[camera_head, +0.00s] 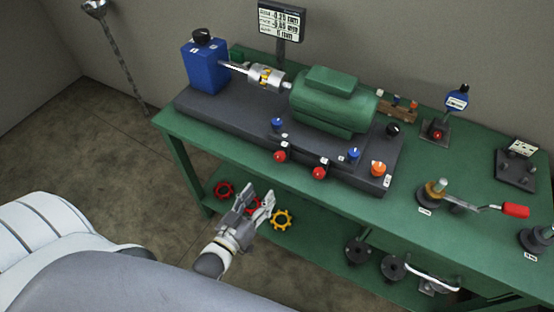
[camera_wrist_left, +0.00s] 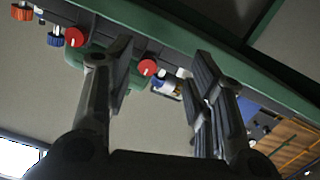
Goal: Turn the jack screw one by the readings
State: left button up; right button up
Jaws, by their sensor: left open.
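A green motor (camera_head: 335,98) sits on a dark base (camera_head: 240,124). Along the base are two red knobs (camera_head: 280,156) (camera_head: 319,173), two blue knobs (camera_head: 277,123) (camera_head: 354,153) and an orange knob (camera_head: 378,168); small labels stand by them, too small to read, so I cannot tell which is screw one. A readout screen (camera_head: 281,19) shows lines in mm, the top one about -0.25. My left gripper (camera_head: 257,194) is open and empty in front of the table's front edge, below the red knobs. In the left wrist view the red knobs (camera_wrist_left: 74,37) (camera_wrist_left: 147,67) lie beyond the fingers. My right gripper is out of view.
The green table (camera_head: 440,245) has a lower shelf with a red wheel (camera_head: 223,190) and a yellow wheel (camera_head: 282,220). A blue block (camera_head: 204,67) stands left of the motor. A dial gauge (camera_head: 457,100) and a red-handled tool (camera_head: 514,210) are at the right.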

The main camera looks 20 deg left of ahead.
aim_at(278, 159)
pick_arm(q)
jog(key=shift+t, duration=0.6)
jog(key=w+r, duration=0.1)
jog(key=w, duration=0.2)
jog(key=w+r+p, duration=0.1)
jog(key=w, duration=0.3)
jog(key=w+r, duration=0.2)
jog(key=w, duration=0.2)
jog(key=shift+w+d+p, duration=0.15)
jog(key=shift+d+p, duration=0.15)
jog(key=shift+p, duration=0.1)
jog(key=c, duration=1)
jog(key=shift+c, duration=0.2)
